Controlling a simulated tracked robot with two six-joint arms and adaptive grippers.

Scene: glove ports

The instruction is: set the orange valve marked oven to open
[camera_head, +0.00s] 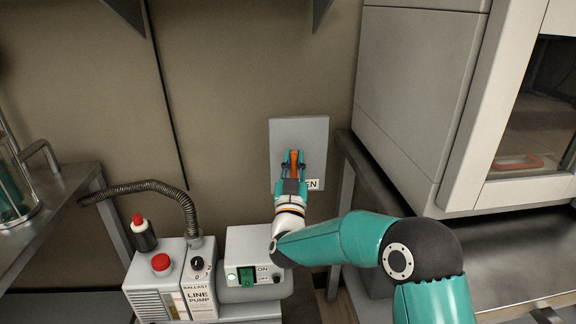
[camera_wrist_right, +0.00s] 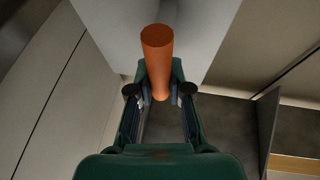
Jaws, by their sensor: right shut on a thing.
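The orange valve (camera_head: 294,160) is mounted on a grey wall plate (camera_head: 310,130). A label at the plate's lower right is partly hidden by my gripper, with "EN" showing. My right gripper (camera_head: 293,163) reaches up to the plate and is shut on the orange valve handle. In the right wrist view the handle (camera_wrist_right: 157,50) is a thick orange cylinder, and the two fingers (camera_wrist_right: 159,92) of my right gripper press on its sides. The handle stands about upright in the head view. Its pivot is hidden. My left gripper is not in view.
A line pump (camera_head: 198,295) with a red button, a black knob and a green switch stands below left of the plate. A ribbed hose (camera_head: 150,187) rises from it. A large grey cabinet (camera_head: 412,80) stands close on the right, over a metal bench (camera_head: 500,255).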

